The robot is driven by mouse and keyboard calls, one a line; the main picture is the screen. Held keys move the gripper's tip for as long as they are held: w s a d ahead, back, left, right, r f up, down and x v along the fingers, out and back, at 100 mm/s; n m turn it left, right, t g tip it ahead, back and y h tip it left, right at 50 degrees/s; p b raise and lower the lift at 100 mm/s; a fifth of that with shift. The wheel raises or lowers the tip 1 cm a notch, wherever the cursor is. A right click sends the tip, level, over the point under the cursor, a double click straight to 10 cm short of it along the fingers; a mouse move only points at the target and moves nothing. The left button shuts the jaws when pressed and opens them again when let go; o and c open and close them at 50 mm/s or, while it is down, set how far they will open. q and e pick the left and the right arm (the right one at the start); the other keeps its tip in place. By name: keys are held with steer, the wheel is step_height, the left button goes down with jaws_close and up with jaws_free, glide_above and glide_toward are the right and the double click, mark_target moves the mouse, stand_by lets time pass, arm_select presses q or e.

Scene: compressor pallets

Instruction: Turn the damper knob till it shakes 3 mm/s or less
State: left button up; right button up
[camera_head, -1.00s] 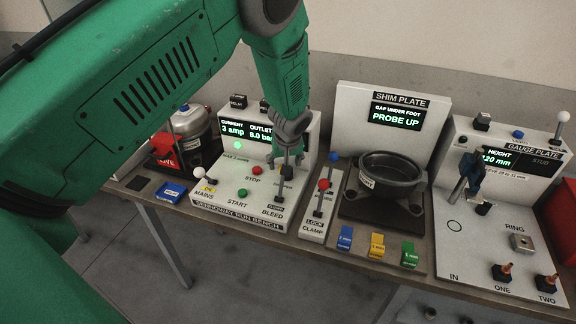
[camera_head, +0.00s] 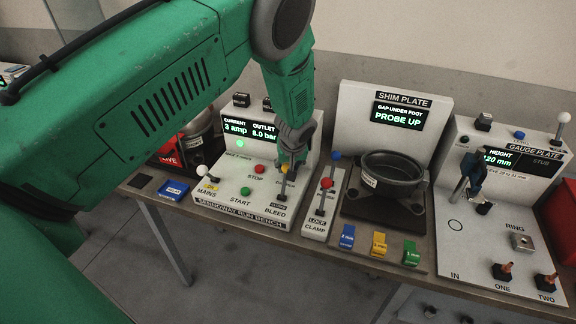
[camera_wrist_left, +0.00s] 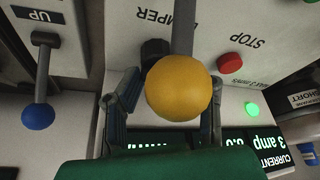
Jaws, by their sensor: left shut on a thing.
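The run bench (camera_head: 222,208) is a white sloped panel with a lit display (camera_head: 250,130) reading 3 amp and about 8.0 bar. My left gripper (camera_head: 288,160) reaches down at its right side. In the left wrist view, its fingers (camera_wrist_left: 168,92) stand either side of a yellow ball (camera_wrist_left: 182,88) on a grey lever rod and look shut on it. A dark damper knob (camera_wrist_left: 154,50) sits behind the ball, beside lettering ending in MPER, partly hidden. In the head view the yellow ball (camera_head: 283,168) shows under the fingers. No vibration reading is legible. My right gripper is not in view.
A red stop button (camera_head: 259,169) and green start button (camera_head: 245,191) are nearby. The clamp lever's red ball (camera_head: 326,183) and a blue ball (camera_head: 335,156) stand close to the right. The shim plate (camera_head: 396,130) and gauge plate (camera_head: 480,230) lie further right.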

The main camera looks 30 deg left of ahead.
arm_select(q)
steer(key=shift+w+d, duration=0.1)
steer(key=shift+d, duration=0.05)
steer(key=shift+a+m, duration=0.25)
steer(key=shift+m, duration=0.25)
steer(key=shift+a+m+t+h+p, duration=0.1)
steer(key=shift+m+t+h+p, duration=0.3)
steer(key=shift+m, duration=0.8)
steer(key=shift+m+t+h+p, duration=0.15)
steer(key=shift+m+h, duration=0.45)
steer(key=shift+m, duration=0.6)
steer(key=o, duration=1.1)
steer(key=v, duration=1.1)
steer(key=shift+r, duration=0.35)
